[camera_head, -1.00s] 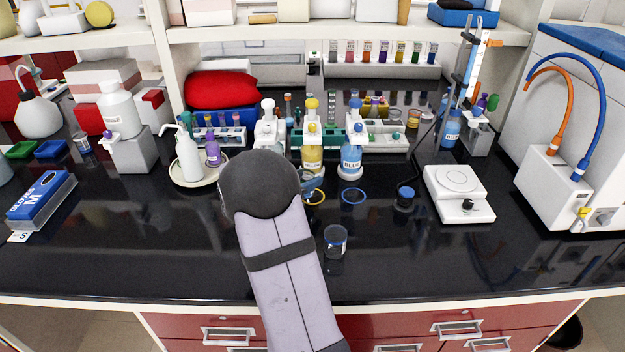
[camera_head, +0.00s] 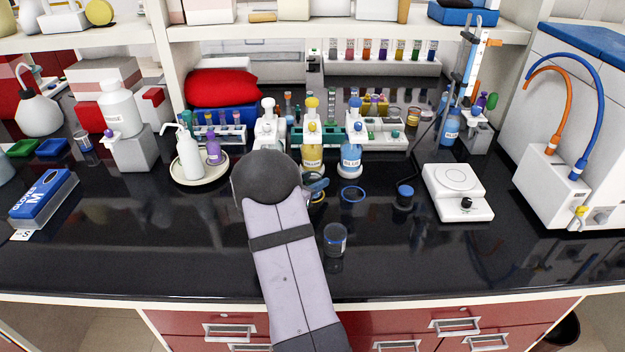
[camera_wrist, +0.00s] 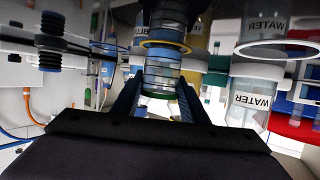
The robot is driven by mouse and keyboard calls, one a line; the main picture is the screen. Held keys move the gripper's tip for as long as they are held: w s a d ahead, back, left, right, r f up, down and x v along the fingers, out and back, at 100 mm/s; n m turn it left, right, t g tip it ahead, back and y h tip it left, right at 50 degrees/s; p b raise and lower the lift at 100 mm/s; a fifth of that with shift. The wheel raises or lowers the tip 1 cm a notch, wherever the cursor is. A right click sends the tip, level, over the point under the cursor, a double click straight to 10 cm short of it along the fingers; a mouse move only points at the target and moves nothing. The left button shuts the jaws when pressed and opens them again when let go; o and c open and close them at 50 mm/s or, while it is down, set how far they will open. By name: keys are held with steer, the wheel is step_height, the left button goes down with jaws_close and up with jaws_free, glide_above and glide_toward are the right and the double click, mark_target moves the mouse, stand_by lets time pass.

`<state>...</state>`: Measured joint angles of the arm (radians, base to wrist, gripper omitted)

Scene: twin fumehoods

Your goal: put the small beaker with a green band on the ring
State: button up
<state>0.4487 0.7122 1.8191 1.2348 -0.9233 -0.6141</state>
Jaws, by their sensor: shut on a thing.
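The small beaker with a green band (camera_wrist: 162,76) is clear glass and sits between the fingers of my gripper (camera_wrist: 157,103) in the wrist view, which is upside down. My gripper is shut on it. In the head view my gripper (camera_head: 317,183) shows just right of my round arm joint, which hides most of the beaker. A yellow ring (camera_head: 317,199) lies on the black bench there, partly covered. In the wrist view the yellow ring (camera_wrist: 166,46) appears right at the beaker's base; I cannot tell whether they touch.
A blue ring (camera_head: 353,195) lies to the right. A blue-banded beaker (camera_head: 335,240) stands nearer the front. The yellow-labelled bottle (camera_head: 312,153) and blue-labelled bottle (camera_head: 351,158) stand close behind. A white balance (camera_head: 458,193) is further right. The front bench is mostly clear.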

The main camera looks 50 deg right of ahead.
steer(key=shift+f, duration=0.1)
steer(key=o, duration=1.1)
steer(key=shift+o, duration=0.2)
steer(key=shift+a+r, duration=0.15)
steer(key=shift+r, duration=0.05)
steer(key=b+v, duration=0.1)
steer(key=v, duration=1)
steer(key=shift+s+a+r+b, duration=0.15)
steer(key=shift+a+b, duration=0.15)
steer(key=shift+b, duration=0.05)
